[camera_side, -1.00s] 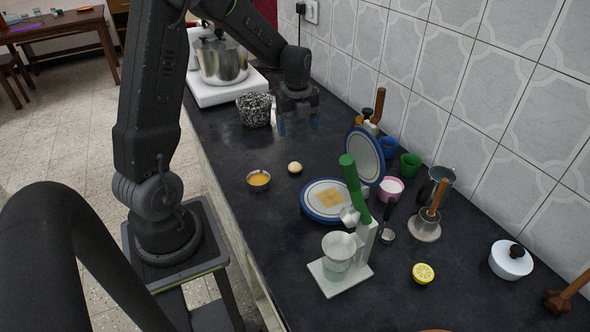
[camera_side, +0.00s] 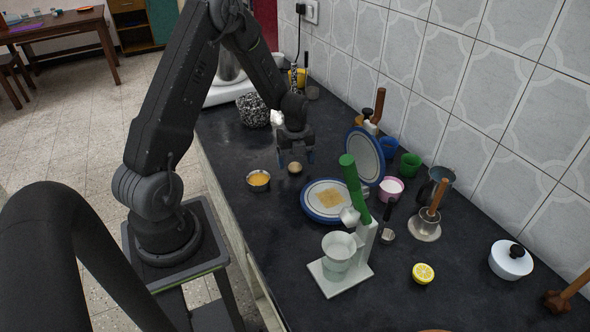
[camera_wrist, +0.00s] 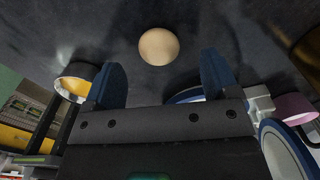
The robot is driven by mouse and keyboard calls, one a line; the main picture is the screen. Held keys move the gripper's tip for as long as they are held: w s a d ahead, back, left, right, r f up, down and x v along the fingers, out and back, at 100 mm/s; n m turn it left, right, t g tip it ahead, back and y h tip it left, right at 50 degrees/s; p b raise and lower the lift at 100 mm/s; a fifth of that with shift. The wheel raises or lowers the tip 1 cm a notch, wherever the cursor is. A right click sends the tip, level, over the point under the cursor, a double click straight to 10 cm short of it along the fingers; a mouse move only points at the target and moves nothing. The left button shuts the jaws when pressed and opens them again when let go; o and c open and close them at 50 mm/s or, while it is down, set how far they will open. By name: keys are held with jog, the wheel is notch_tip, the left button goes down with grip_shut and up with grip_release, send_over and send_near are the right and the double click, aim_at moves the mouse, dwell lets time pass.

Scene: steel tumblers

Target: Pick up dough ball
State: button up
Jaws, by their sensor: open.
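The dough ball (camera_side: 295,168) is small, round and pale tan. It lies on the dark counter between a small bowl of yellow liquid and the round press. In the wrist view the dough ball (camera_wrist: 158,46) lies on the counter beyond the fingertips, near the middle of the gap between them. My gripper (camera_side: 295,157) is open and empty, pointing down just above and behind the ball. In the wrist view my gripper (camera_wrist: 162,78) shows two blue fingers spread apart, not touching the ball.
The bowl of yellow liquid (camera_side: 258,180) stands close left of the ball. The blue-rimmed press (camera_side: 312,212), with a square yellow sheet on it, lies to the right, its lid (camera_side: 364,157) raised. A green-handled juicer (camera_side: 318,268) stands in front.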

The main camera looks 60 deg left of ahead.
aim_at(295, 167)
jog(key=shift+a+f, duration=0.1)
jog(key=shift+f, duration=1.2)
jog(key=shift+c, duration=0.5)
jog(key=c, duration=0.9)
